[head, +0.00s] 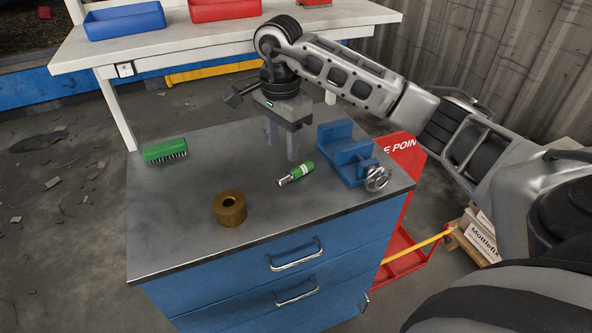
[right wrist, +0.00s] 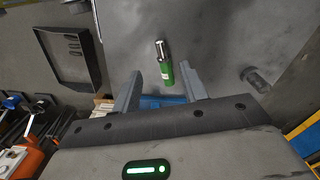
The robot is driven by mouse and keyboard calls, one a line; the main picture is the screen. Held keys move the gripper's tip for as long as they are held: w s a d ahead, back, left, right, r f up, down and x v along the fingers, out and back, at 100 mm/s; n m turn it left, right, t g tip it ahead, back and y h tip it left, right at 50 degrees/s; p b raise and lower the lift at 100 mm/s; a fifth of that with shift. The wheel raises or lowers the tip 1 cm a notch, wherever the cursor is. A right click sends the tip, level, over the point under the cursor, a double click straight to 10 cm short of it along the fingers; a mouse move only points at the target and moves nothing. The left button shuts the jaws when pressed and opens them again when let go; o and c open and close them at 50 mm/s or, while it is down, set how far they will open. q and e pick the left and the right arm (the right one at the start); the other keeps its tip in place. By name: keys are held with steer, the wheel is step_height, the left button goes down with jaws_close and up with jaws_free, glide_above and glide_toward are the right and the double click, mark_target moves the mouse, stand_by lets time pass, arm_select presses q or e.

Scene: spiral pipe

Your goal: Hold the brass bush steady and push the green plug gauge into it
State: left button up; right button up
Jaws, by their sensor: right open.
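The brass bush (head: 229,208) stands upright on the grey cabinet top (head: 190,225), its hole facing up. The plug gauge (head: 303,171), a green handle with a silver end, lies on its side behind and right of the bush, silver end toward the bush. My right gripper (head: 282,153) points down just behind the gauge, open and empty. In the right wrist view the gauge (right wrist: 164,66) shows between the open fingers (right wrist: 160,68), apart from both. My left gripper is not in view.
A blue vise (head: 343,152) with a metal handle stands right of the gauge. A green brush (head: 165,150) lies at the back left. The front left of the top is clear. Behind is a white bench (head: 170,42) with blue and red bins.

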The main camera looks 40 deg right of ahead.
mark_target(284, 176)
step_height(284, 176, down, 9)
steer(key=shift+w+d+f+p, duration=0.1)
steer(key=shift+w+d+p, duration=0.05)
steer(key=shift+p, duration=0.6)
jaws_close()
